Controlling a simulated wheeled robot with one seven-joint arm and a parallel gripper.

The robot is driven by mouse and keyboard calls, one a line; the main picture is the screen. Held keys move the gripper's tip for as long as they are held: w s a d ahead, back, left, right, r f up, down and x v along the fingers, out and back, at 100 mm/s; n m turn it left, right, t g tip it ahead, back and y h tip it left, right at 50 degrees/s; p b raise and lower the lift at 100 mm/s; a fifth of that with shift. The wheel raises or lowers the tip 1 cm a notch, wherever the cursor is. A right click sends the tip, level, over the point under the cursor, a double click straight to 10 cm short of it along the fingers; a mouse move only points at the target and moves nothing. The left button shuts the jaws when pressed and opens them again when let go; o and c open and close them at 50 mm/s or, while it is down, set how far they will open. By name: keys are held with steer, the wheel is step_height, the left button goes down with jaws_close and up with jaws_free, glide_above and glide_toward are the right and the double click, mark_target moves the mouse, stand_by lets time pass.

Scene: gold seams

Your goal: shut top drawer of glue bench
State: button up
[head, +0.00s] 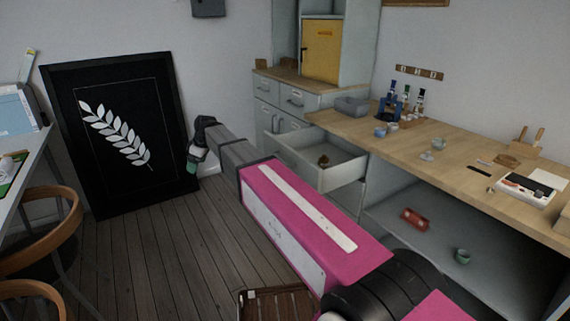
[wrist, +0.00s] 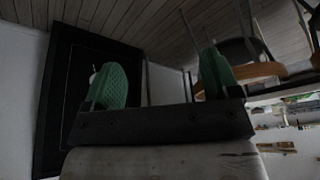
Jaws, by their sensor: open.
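The glue bench (head: 448,158) has a wooden top and stands along the right wall. Its top drawer (head: 337,176) is pulled out, with a small brown object (head: 323,160) inside. My gripper (head: 192,167) is at the end of my outstretched arm, left of the drawer and apart from it, in front of the black framed picture. In the wrist view my gripper's two green fingers (wrist: 162,82) stand wide apart with nothing between them. The drawer does not show in the wrist view.
A black framed leaf picture (head: 115,140) leans on the wall; it also shows in the wrist view (wrist: 60,95). Wooden chairs (head: 45,240) stand at left. A brown slatted crate (head: 278,303) is on the floor below my arm. A red cylinder (head: 413,219) lies on the bench's lower shelf.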

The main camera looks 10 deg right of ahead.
steer(key=shift+w+a+r+n, duration=0.1)
steer(key=shift+a+r+n, duration=0.1)
steer(key=shift+a+r, duration=0.35)
steer(key=shift+w+a+r+n, duration=0.1)
steer(key=shift+a+r+n, duration=0.15)
steer(key=shift+a, duration=0.45)
steer(key=shift+c, duration=0.3)
